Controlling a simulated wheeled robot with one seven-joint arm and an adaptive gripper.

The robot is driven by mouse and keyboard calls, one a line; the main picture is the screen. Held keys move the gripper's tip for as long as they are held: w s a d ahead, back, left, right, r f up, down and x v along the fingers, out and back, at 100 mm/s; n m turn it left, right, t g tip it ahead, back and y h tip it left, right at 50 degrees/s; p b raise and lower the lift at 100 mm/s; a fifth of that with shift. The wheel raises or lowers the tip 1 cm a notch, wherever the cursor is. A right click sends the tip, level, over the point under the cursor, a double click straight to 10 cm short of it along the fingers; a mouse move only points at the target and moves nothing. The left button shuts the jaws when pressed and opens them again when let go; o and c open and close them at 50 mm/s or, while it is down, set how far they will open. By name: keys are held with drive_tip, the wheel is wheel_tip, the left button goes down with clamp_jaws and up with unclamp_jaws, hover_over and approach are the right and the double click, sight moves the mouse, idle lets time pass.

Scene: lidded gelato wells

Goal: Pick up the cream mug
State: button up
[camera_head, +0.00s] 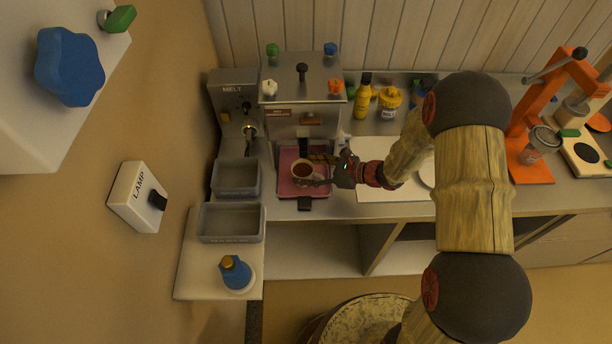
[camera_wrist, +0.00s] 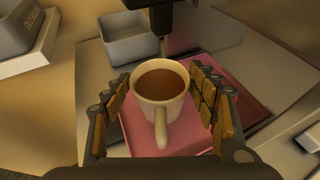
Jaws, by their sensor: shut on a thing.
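The cream mug (camera_wrist: 160,108) holds a brown liquid and stands upright over a pink tray (camera_wrist: 133,140). Its handle points toward the wrist camera. My gripper (camera_wrist: 162,95) has its padded fingers on both sides of the mug and is shut on it. In the head view the mug (camera_head: 302,171) sits over the pink tray (camera_head: 318,188), below the machine's front, with my gripper (camera_head: 322,166) reaching in from the right. I cannot tell whether the mug's base touches the tray.
The machine (camera_head: 302,95) stands just behind the tray. Grey bins (camera_head: 232,222) are at the left. A white board (camera_head: 385,190) lies to the right. Yellow bottles (camera_head: 363,98) stand at the back. An orange press (camera_head: 535,115) is farther right.

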drive_tip(key=c, duration=0.9)
drive_tip(key=shift+r, duration=0.1)
